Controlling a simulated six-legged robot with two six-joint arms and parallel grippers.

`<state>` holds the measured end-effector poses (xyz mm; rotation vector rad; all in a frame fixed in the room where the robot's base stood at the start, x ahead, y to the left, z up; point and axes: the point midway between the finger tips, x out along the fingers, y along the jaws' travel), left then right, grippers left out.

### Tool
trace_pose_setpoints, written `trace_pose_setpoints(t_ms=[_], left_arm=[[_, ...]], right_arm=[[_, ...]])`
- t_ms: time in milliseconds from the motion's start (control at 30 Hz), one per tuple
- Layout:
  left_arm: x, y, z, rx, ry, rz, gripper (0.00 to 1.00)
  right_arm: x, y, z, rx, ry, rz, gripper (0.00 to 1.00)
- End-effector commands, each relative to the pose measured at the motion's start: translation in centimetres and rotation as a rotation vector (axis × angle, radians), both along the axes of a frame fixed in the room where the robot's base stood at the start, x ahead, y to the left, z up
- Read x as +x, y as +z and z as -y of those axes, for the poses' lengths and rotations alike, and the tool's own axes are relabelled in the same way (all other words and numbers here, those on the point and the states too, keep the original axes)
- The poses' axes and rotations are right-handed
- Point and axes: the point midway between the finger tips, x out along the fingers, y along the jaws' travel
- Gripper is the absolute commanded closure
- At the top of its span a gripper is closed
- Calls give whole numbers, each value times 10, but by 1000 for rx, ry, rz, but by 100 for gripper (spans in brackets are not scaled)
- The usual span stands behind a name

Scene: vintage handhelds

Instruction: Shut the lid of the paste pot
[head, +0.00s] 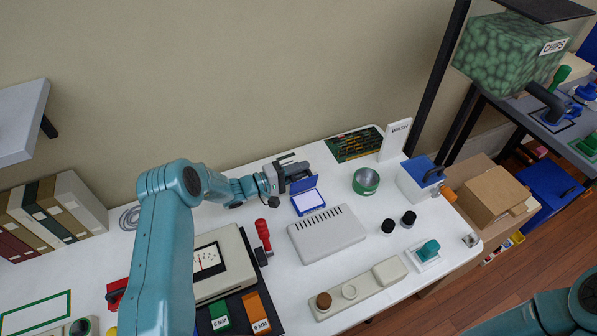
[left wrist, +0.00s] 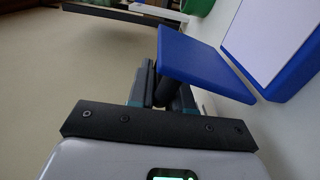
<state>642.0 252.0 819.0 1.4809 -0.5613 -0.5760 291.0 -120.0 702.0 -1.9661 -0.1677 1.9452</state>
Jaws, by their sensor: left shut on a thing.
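The paste pot is a small blue box (head: 309,203) with a white inside, on the white table in the head view. Its blue lid (head: 303,184) stands up, open, at the back edge. In the left wrist view the lid (left wrist: 205,65) is tilted away from the pot (left wrist: 293,62). My left gripper (head: 287,176) is behind the lid; its fingers (left wrist: 160,88) are shut on a dark knob (left wrist: 151,84) on the lid's outer side, partly hidden by the fingers. My right gripper is out of view.
A grey slotted box (head: 327,235) stands just in front of the pot. A green round tin (head: 366,181) is to its right, a red-handled tool (head: 263,236) to its left. A dark green board (head: 355,144) lies behind on the right. A wall rises behind the table.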

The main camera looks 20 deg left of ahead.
Motion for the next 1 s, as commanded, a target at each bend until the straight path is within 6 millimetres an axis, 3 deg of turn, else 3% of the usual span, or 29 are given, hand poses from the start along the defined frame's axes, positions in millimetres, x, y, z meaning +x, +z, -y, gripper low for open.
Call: trace_pose_setpoints(t_ms=[300, 867, 900, 933, 1000], left_arm=[[-4, 9, 4, 105, 5, 105, 100], [-5, 12, 6, 131, 4, 131, 100], [-5, 12, 6, 131, 4, 131, 74], [-5, 12, 6, 131, 4, 131, 64], [-6, 11, 6, 131, 3, 129, 60]], right_arm=[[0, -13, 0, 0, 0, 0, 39], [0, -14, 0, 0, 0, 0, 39], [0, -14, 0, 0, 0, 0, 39], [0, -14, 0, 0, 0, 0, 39], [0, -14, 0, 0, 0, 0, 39]])
